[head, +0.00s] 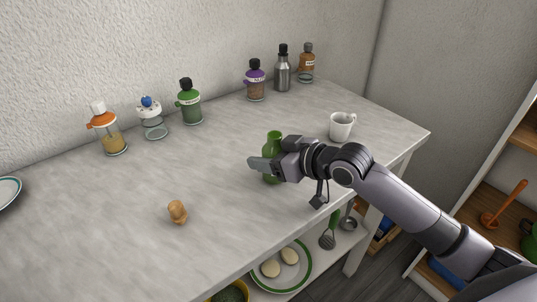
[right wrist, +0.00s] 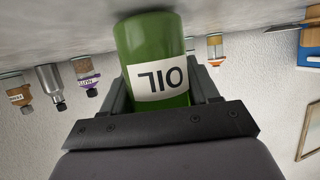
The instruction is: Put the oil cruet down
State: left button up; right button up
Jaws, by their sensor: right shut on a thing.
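The oil cruet (head: 273,139) is green, and its neck and parts of its body show around my right gripper (head: 264,166) in the head view. The gripper is shut on it at the right part of the tabletop (head: 225,240). In the right wrist view the cruet (right wrist: 150,45) sits between the two fingers, with a white OIL label that appears upside down. The cruet looks upright, with its base at or close to the tabletop; I cannot tell whether it touches. My left gripper is not in view.
A white mug (head: 341,126) stands to the right of the cruet. A brown lump (head: 177,211) lies front left. Several bottles, including a green one (head: 189,105) and a steel one (head: 283,72), line the wall.

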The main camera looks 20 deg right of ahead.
jog(key=o, duration=1.2)
jog(key=shift+f, duration=0.15)
jog(key=shift+c, duration=0.2)
jog(key=shift+r, duration=0.2)
jog(key=v, duration=1)
jog(key=shift+s+d+r, duration=0.1)
jog(key=shift+s+d, duration=0.2)
jog(key=shift+s+d+r, duration=0.25)
jog(key=shift+s+r, duration=0.05)
jog(key=shift+s, duration=0.2)
